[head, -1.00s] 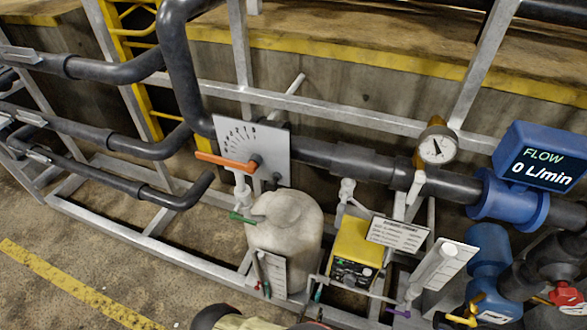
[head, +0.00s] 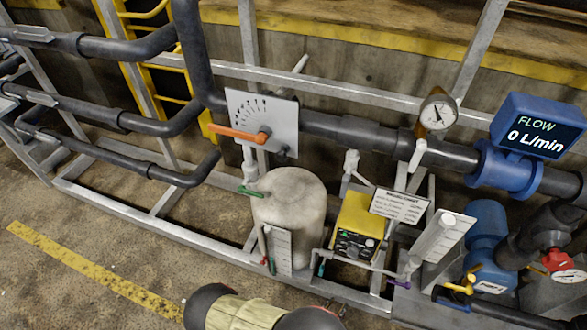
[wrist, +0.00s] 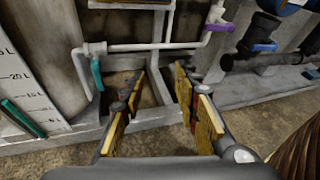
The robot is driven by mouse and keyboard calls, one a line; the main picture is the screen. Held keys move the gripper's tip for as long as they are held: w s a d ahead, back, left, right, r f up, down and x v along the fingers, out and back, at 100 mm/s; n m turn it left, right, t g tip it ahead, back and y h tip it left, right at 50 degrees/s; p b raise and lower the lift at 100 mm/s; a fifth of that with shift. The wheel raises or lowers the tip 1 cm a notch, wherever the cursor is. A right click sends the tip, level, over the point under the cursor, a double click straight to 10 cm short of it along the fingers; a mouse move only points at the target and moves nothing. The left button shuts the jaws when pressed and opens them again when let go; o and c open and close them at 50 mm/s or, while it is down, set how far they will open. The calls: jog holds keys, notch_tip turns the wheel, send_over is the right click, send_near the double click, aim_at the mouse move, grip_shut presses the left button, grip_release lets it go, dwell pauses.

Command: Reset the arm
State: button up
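My gripper (wrist: 162,98) shows in the wrist view with its two yellow-padded fingers spread apart and nothing between them. It points toward the grey frame and the floor. A white pipe (wrist: 150,46) with a teal handle (wrist: 96,74) lies ahead on the left, and a purple handle (wrist: 220,27) is at the upper right. In the head view, part of my arm (head: 250,313) shows at the bottom edge; my gripper's fingers cannot be made out there.
A pale tank (head: 292,215), a yellow control box (head: 357,225) and a white dial board with an orange lever (head: 238,134) stand along the pipes. A blue flow display (head: 538,136) reads 0 L/min. Open floor (head: 60,220) lies at the left front.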

jog(key=s+a+r+m+g+y, duration=0.25)
jog(key=r+m+g, duration=0.35)
jog(key=r+m, duration=0.8)
jog(key=s+a+r+m+g+y, duration=0.1)
jog(key=a+r+m+g+y, duration=0.45)
jog(key=r, duration=1.45)
jog(key=d+r+m+t, duration=0.2)
jog(key=d+r+m, duration=0.1)
jog(key=r, duration=0.4)
jog(key=w+d+r+m+t, duration=0.1)
jog(key=d+r+m, duration=0.3)
jog(key=r, duration=0.4)
jog(key=d+r+m+t+y, duration=0.1)
jog(key=d+r+m+t, duration=0.2)
jog(key=d+r, duration=0.2)
notch_tip(320, 180, up, 3)
jog(key=shift+w+d+f+m, duration=0.15)
jog(key=shift+d+m, duration=0.15)
jog(key=shift+m, duration=0.05)
